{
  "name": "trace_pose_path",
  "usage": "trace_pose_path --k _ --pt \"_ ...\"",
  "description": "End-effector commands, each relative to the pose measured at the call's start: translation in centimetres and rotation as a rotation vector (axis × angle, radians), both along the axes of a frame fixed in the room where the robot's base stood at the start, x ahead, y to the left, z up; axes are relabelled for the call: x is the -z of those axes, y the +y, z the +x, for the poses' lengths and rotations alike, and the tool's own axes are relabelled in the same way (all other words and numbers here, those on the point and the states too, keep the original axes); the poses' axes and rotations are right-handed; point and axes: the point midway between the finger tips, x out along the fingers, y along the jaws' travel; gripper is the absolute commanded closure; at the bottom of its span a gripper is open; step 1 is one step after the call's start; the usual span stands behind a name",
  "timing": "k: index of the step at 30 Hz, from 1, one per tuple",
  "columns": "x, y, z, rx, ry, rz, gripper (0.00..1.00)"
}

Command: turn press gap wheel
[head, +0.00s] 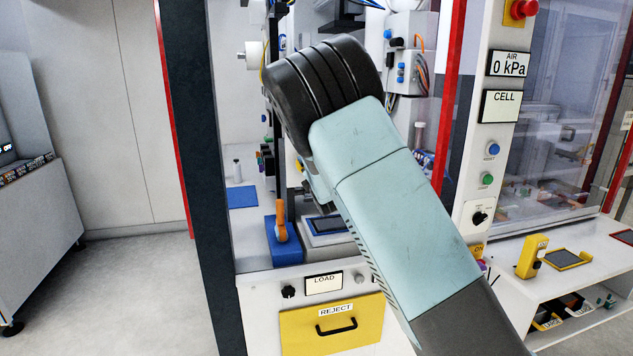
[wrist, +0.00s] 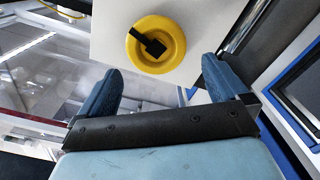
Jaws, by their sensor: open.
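A round yellow wheel (wrist: 171,54) with a black bar across its centre is mounted on a white panel (wrist: 112,40) in the wrist view. I take it for the press gap wheel; no label shows on it. My gripper (wrist: 161,72) is open, with its two blue fingers apart. The wheel appears between and beyond the fingertips, and I see no finger closed on it. In the head view my arm covers the middle of the station, the wheel cannot be made out, and my gripper is mostly hidden.
A yellow REJECT drawer (head: 332,325) and a LOAD label (head: 323,284) are on the station front. Dark post (head: 212,180) and red-edged frame border the opening. A glazed cell is at right.

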Motion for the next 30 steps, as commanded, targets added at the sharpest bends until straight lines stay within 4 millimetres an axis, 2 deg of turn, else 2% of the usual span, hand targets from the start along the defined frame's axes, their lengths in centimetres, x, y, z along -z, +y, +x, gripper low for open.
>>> trace_pose_path --k 6,12,18,30 --pt "0.1 -1.1 -4.3 -0.001 0.005 0.001 0.00" --pt "0.2 -2.0 -7.0 0.000 0.004 0.000 0.00" --pt "0.2 -2.3 -8.1 0.000 0.003 -0.002 0.00" --pt "0.1 -2.7 -8.2 0.006 0.014 0.012 0.00"
